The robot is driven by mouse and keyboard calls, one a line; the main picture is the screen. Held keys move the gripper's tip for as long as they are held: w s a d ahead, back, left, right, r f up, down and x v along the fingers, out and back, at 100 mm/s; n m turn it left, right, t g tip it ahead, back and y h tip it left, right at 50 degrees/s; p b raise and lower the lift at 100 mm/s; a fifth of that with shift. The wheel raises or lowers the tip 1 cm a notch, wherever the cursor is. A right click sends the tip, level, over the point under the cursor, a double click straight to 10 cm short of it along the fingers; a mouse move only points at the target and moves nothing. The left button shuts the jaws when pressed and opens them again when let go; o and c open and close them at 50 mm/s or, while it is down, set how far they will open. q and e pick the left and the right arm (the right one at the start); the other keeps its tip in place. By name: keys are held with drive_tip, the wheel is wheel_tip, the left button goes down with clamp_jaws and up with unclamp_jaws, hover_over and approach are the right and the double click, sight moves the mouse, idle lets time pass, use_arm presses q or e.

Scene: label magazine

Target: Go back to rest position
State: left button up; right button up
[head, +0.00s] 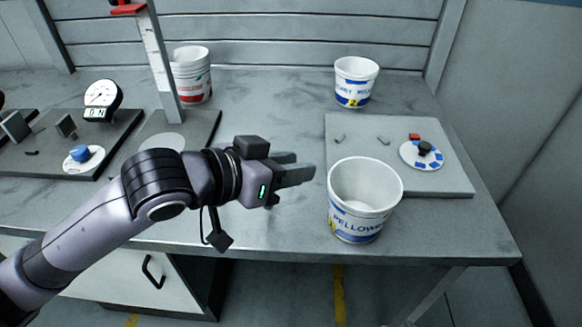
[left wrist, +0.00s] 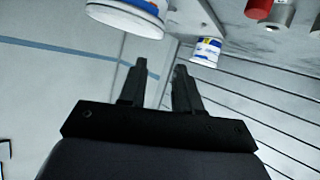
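My left gripper (head: 306,166) is over the middle of the table, left of the near white cup. Its two fingers point right. In the left wrist view the fingers (left wrist: 160,68) stand apart with nothing between them. The near cup (head: 360,222) is white with blue and yellow print, open at the top and upright near the table's front edge. A white cup, cut off at the top edge, also shows in the left wrist view (left wrist: 128,18). My right gripper is not in view.
A second cup (head: 355,82) stands at the back. A red-printed white cup (head: 190,75) stands behind an upright post (head: 157,60). A grey plate (head: 455,178) with a dial lies at right. A gauge (head: 101,97) and a blue knob (head: 80,153) are at left. The middle back is clear.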

use_arm(q)
drive_tip(key=shift+s+a+r, duration=0.3)
drive_tip(key=shift+s+a, duration=0.1)
drive_tip(key=shift+f, duration=0.1)
drive_tip(key=s+a+f+n+g+y, duration=0.55)
drive_tip(key=s+a+f+y, duration=0.35)
drive_tip(key=s+a+f, duration=1.3)
drive_tip(key=w+d+f+t+h, duration=0.1)
drive_tip(key=w+d+f+t, duration=0.3)
drive_tip(key=w+f+t, duration=0.3)
wheel_tip(320, 180, down, 3)
drive_tip(key=shift+w+r+h, duration=0.1)
drive_tip(key=shift+w+h, duration=0.2)
drive_tip(key=shift+w, duration=0.1)
